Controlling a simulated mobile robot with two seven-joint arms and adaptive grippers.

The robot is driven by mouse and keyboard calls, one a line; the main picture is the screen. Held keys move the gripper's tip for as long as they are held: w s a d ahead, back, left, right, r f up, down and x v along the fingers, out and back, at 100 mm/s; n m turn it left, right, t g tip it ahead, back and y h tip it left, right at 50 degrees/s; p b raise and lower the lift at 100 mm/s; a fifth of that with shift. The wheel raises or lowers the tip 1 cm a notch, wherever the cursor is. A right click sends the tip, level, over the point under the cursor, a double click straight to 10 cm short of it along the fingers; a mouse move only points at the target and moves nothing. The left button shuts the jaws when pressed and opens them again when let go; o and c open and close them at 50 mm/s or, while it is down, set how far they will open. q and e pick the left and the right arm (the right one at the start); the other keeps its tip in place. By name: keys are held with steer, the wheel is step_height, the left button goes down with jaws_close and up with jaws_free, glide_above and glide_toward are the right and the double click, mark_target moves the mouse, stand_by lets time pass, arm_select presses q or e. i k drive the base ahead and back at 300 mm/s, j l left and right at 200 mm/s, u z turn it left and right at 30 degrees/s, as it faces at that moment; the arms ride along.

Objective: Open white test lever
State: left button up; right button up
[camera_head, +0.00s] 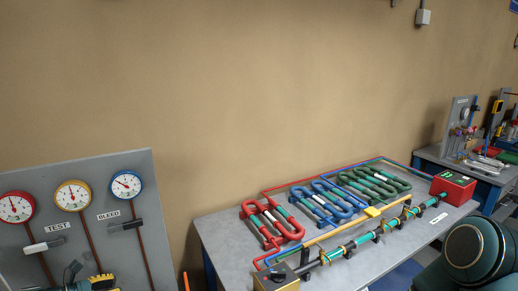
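The white test lever (43,246) is on the grey panel (140,175) at the lower left, beside and below the TEST label (57,227). Its handle lies nearly level, across a brown pipe under the red gauge (15,207). A black lever (125,225) sits below the BLEED label (108,215), on the pipe under the blue gauge. My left gripper (73,271) shows only in part at the bottom edge, below and right of the white lever and apart from it in the picture. Its finger opening is not clear. My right gripper is out of view.
A yellow-rimmed gauge (73,195) and a blue gauge (126,185) are on the panel. A grey table (222,230) holds red, blue and green coils, pipes and a red box (453,187). My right arm fills the lower right corner. Another bench stands at the far right.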

mark_target(41, 247)
steer(key=k, duration=1)
